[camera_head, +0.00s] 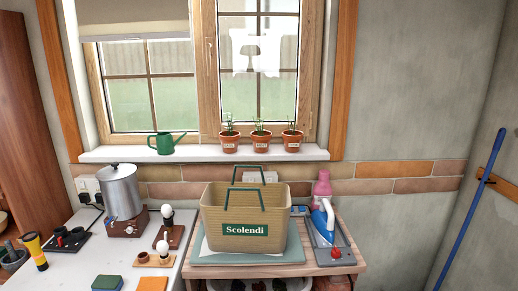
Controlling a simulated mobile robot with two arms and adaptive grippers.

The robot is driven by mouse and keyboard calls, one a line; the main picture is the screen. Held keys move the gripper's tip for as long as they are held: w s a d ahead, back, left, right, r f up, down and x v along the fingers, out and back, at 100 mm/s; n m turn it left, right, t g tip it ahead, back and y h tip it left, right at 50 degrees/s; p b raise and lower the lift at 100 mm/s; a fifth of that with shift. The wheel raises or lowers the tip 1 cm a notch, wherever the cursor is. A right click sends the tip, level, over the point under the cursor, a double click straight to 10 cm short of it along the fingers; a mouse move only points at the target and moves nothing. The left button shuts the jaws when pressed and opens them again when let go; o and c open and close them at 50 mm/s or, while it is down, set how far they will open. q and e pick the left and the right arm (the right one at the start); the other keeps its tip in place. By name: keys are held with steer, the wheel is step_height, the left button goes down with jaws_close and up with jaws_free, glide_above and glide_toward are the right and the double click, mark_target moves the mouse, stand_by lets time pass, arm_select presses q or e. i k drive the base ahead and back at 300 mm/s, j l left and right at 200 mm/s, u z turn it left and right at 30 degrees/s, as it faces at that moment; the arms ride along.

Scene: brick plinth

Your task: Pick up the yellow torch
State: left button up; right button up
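The yellow torch (38,259), yellow with a black head and dark markings, is at the far left of the white counter (85,268) in the head view. It appears upright and slightly tilted in the picture. A dark bowl-like thing (12,260) with a stick in it is close to its left. A black tray (68,243) with dark round pieces lies just to its right. Neither of my grippers shows in this view.
A metal pot (122,190) stands on a brown base behind the torch. Egg-like items on wooden holders (153,258), a green sponge (107,283) and an orange block (152,284) lie rightward. A tan basket (245,215) stands on a wooden table. Counter between torch and sponge is clear.

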mark_target(31, 240)
steer(key=u, duration=1.5)
